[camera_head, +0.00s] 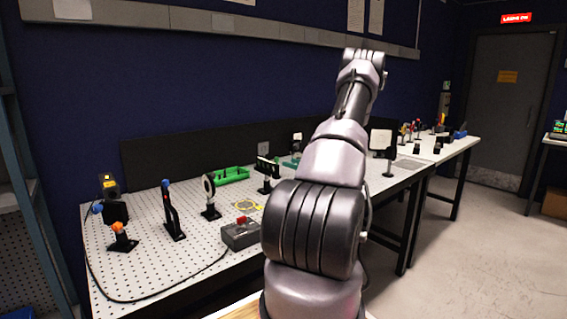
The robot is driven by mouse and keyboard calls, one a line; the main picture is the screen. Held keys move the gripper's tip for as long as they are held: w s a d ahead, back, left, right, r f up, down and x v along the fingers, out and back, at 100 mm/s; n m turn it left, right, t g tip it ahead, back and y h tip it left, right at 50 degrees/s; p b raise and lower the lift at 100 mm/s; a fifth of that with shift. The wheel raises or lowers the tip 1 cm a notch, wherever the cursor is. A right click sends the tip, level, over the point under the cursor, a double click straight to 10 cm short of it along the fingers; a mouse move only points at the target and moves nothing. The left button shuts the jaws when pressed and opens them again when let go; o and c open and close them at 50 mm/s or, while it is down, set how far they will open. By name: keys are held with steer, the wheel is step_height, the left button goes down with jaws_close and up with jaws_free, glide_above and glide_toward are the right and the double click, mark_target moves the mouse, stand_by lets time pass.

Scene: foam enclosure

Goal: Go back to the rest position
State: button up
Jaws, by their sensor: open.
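My arm rises from the bottom centre of the head view, up and slightly right, across the back part of the optics table (140,270). Its far visible end is a dark ribbed joint near the top centre, in front of the blue wall. My gripper does not show; the arm ends in view at that joint, so I cannot see the fingers or anything in them.
A white card (381,139) stands right of my arm. Floor at right is clear.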

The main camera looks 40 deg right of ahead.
steer(key=shift+v, duration=1)
steer(key=s+a+r+n+g+y, duration=0.15)
steer(key=a+r+n+g, duration=0.3)
steer(key=a, duration=0.55)
steer(key=s+a+r+n+g+y, duration=0.1)
steer(key=a+r+n+g+y, duration=0.15)
steer(key=a+r+n, duration=0.55)
steer(key=s+a+r+n+g+y, duration=0.15)
steer(key=a+r+g, duration=0.25)
steer(key=a, duration=0.8)
steer(key=s+a+r+n+g+h, duration=0.2)
steer(key=s+a+r+n+h, duration=0.25)
steer(key=s+a+n, duration=0.4)
steer(key=s+a+r+n+t+h, duration=0.1)
steer(key=s+r+n+h, duration=0.1)
steer(key=s, duration=0.5)
steer(key=s+a+r+n+t+h, duration=0.1)
steer(key=s+a+r+n+h, duration=0.1)
steer(key=s+n, duration=0.2)
steer(key=s, duration=0.3)
steer(key=shift+s+r+t, duration=0.25)
steer(key=shift+s+t, duration=0.15)
